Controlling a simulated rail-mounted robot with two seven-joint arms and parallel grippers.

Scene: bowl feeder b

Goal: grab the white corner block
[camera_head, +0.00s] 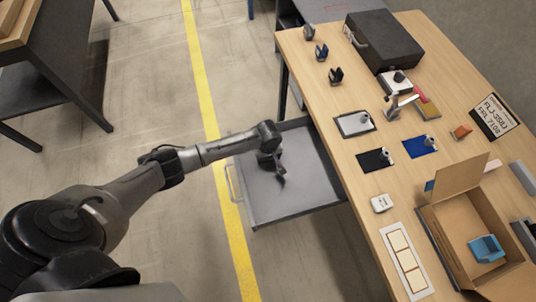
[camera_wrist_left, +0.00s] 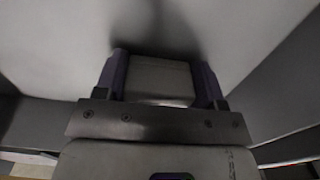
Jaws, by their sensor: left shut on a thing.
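My left gripper (camera_head: 274,168) reaches down into the open grey drawer (camera_head: 300,192) under the table's left side. In the left wrist view, its two dark purple fingers (camera_wrist_left: 161,70) are shut on a pale block, the white corner block (camera_wrist_left: 160,86), which looks grey in the shade. The block's far side and its corner shape cannot be made out. In the head view the gripper hides the block. I cannot tell whether the block still touches the drawer floor. My right gripper is not in view.
The wooden table (camera_head: 330,100) stands right of the drawer. An open cardboard box (camera_head: 455,215) holds a blue corner block (camera_head: 487,248). A small white object (camera_head: 382,203) lies near the table's left edge. A black case (camera_head: 384,40) stands at the back. Drawer walls surround the gripper.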

